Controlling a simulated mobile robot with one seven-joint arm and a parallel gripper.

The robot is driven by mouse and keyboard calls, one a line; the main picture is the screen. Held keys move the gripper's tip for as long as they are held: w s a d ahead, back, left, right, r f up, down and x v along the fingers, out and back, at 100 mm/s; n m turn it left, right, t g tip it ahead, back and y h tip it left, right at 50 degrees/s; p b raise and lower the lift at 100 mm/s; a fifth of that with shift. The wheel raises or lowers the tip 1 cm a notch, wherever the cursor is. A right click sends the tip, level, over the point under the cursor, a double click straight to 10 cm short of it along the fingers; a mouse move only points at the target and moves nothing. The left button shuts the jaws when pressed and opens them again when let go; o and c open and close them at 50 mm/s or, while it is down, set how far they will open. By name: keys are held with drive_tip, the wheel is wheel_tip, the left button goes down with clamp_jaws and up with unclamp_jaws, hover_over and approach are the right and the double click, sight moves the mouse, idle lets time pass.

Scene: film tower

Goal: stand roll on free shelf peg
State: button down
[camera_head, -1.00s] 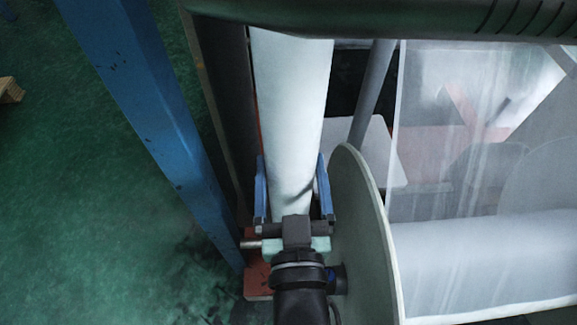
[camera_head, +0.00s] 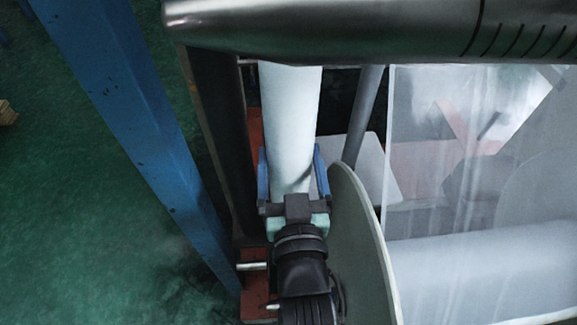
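A long white roll (camera_head: 290,115) runs from my gripper toward the top of the view, where a metal bar hides its far end. My gripper (camera_head: 292,165) has its blue fingers along the two sides of the roll's near part and appears shut on it. A silver peg (camera_head: 252,266) sticks out to the left near a red plate (camera_head: 253,290), lower left of my gripper. A second short metal pin (camera_head: 270,306) shows just below it. My wrist hides what lies behind it, and I cannot tell which peg is free.
A blue post (camera_head: 135,130) stands at the left, with a dark upright (camera_head: 222,140) beside the roll. A large pale disc (camera_head: 362,245) stands close to my wrist on the right. Clear film (camera_head: 450,140) hangs beyond it. A metal bar (camera_head: 370,30) crosses the top. Green floor is open at left.

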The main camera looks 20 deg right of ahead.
drive_tip(key=d+b+x, duration=0.1)
drive_tip(key=b+x, duration=0.1)
drive_tip(key=x, duration=0.5)
drive_tip(key=shift+d+f+b, duration=0.3)
drive_tip(key=shift+d+b, duration=0.05)
drive_tip(key=shift+d, duration=0.05)
idle(0.5)
drive_tip(key=shift+w+f, duration=0.1)
wheel_tip(320, 180, down, 6)
drive_tip(key=b, duration=0.4)
idle(1.1)
drive_tip(key=shift+f, duration=0.1)
unclamp_jaws()
drive_tip(key=shift+f, duration=0.35)
drive_tip(key=shift+r, duration=0.1)
